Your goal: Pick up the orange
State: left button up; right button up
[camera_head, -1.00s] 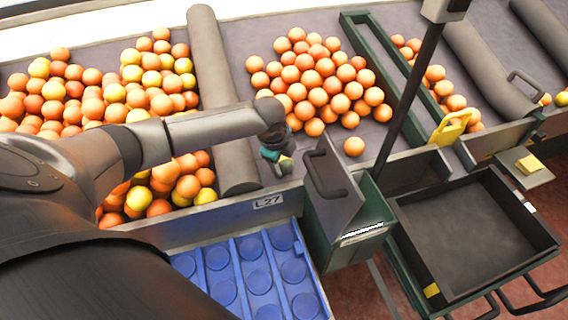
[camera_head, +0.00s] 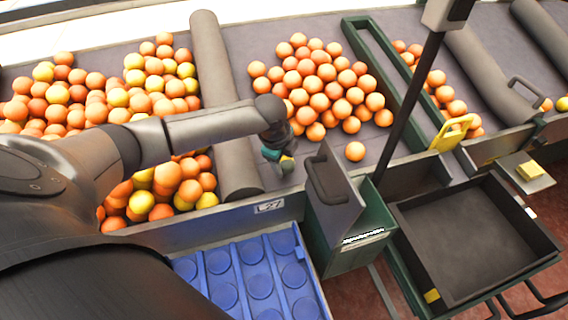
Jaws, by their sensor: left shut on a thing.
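My left gripper (camera_head: 279,160) comes in from the left over the grey belt, just right of the grey roller. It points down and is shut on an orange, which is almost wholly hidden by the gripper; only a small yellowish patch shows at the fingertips. A heap of oranges (camera_head: 325,85) lies on the belt behind and right of the gripper. A single orange (camera_head: 355,151) lies apart at the front of that heap. My right gripper is not in view.
A grey roller (camera_head: 222,95) separates a mixed heap of orange and yellow fruit (camera_head: 90,95) on the left. A blue tray with round hollows (camera_head: 257,283) lies in front. A green bin (camera_head: 345,240), a dark empty tray (camera_head: 470,235) and a dark post stand right.

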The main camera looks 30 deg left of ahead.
aim_at(284, 160)
pick_arm(q)
notch_tip(284, 160, up, 18)
jog(key=p, duration=0.4)
jog(key=shift+r, duration=0.15)
